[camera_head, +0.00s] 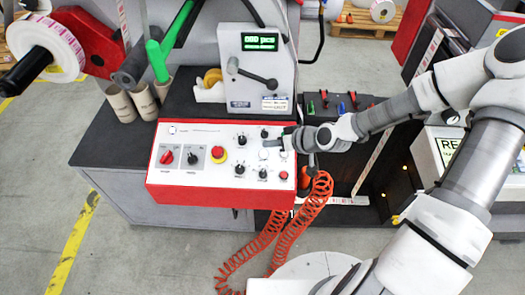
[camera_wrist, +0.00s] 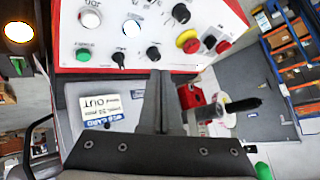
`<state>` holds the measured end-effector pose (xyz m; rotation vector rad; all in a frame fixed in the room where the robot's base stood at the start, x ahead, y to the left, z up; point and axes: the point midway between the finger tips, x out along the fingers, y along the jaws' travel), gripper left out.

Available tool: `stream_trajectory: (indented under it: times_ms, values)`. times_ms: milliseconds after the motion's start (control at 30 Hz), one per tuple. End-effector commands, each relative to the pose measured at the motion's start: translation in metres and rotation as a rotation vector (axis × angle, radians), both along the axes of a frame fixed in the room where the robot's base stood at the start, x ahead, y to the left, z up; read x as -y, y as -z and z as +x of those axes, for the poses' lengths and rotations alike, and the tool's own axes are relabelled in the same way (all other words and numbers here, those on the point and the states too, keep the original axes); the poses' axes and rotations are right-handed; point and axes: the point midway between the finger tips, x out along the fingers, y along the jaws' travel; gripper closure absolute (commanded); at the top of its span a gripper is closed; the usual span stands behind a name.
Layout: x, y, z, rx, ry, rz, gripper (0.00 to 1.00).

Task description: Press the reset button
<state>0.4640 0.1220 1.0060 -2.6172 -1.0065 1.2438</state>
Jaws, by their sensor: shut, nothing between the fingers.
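The control panel (camera_head: 215,185) is a white sloped face with a red border, holding several knobs and buttons. I cannot read which label marks the reset button. In the wrist view the panel (camera_wrist: 70,38) appears upside down, with a white button (camera_wrist: 131,28), another pale round button (camera_wrist: 89,19) and a green button (camera_wrist: 83,55). My gripper (camera_head: 279,141) is at the panel's upper right in the head view. In the wrist view its fingers (camera_wrist: 157,76) are together and empty, below the knobs; contact with the panel cannot be told.
A red emergency stop (camera_head: 218,153) on yellow sits mid-panel, also seen in the wrist view (camera_wrist: 187,41). A grey post with a green display (camera_head: 260,42) rises behind the panel. An orange coiled hose (camera_head: 318,195) hangs at right. Cardboard cores (camera_head: 122,105) stand at left.

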Motion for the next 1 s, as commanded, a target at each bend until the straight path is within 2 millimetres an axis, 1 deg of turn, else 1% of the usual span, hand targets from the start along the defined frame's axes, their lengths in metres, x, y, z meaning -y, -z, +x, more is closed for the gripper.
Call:
stream_trajectory:
  times_ms: [100, 200, 667, 867, 1000]
  values:
    - [-0.007, -0.002, 0.005, 0.026, 0.008, 0.055, 1.00]
    - [-0.010, -0.004, 0.008, 0.041, 0.012, 0.079, 1.00]
    - [-0.011, -0.004, 0.009, 0.049, 0.012, 0.087, 1.00]
    - [-0.011, 0.007, 0.011, 0.047, 0.013, 0.087, 1.00]
    - [-0.011, 0.022, 0.015, 0.047, 0.013, 0.087, 1.00]
